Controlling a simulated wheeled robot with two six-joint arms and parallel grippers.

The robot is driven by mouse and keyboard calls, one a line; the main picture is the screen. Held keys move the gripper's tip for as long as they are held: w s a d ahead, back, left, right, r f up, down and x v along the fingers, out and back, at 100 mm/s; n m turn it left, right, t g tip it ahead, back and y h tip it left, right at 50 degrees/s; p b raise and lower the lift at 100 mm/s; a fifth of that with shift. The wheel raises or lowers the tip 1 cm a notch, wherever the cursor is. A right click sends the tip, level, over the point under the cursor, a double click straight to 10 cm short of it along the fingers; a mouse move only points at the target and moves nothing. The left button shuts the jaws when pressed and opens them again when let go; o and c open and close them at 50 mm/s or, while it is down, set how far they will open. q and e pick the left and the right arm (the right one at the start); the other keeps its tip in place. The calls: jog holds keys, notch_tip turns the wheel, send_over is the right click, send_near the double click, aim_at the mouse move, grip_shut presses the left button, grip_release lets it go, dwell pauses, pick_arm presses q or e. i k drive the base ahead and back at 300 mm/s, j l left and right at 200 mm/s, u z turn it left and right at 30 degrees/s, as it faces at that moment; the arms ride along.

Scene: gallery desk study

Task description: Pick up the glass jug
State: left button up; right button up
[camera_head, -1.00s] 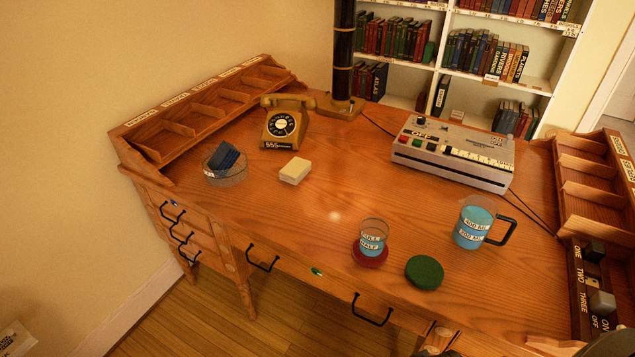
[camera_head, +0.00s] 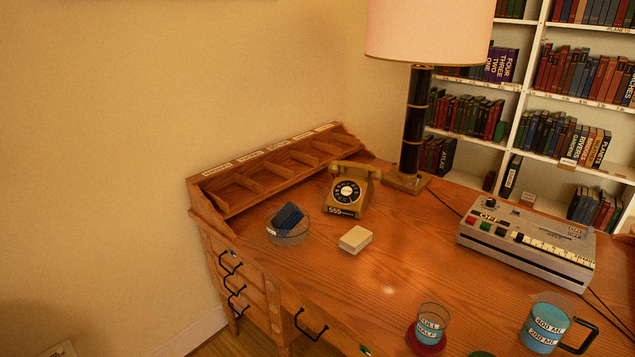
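The glass jug (camera_head: 545,325) stands upright at the lower right of the head view, on the wooden desk (camera_head: 400,266). It holds blue liquid, carries "400 ML" and "200 ML" labels, and has a black handle on its right side. Left of it, a smaller glass (camera_head: 431,324) with blue liquid and "FULL" and "HALF" labels stands on a red coaster (camera_head: 426,346). Neither of my grippers shows in the head view.
A grey machine (camera_head: 526,242) with buttons stands behind the jug. A rotary phone (camera_head: 350,190), a glass bowl (camera_head: 287,232) with dark blue items and a cream block (camera_head: 355,239) are farther left. A lamp (camera_head: 415,130) stands at the back. The desk's middle is clear.

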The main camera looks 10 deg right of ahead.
aim_at(555, 328)
jog(key=k+z, duration=0.15)
jog(key=z, duration=1.45)
jog(key=i+j+z, duration=0.1)
jog(key=i+j, duration=0.55)
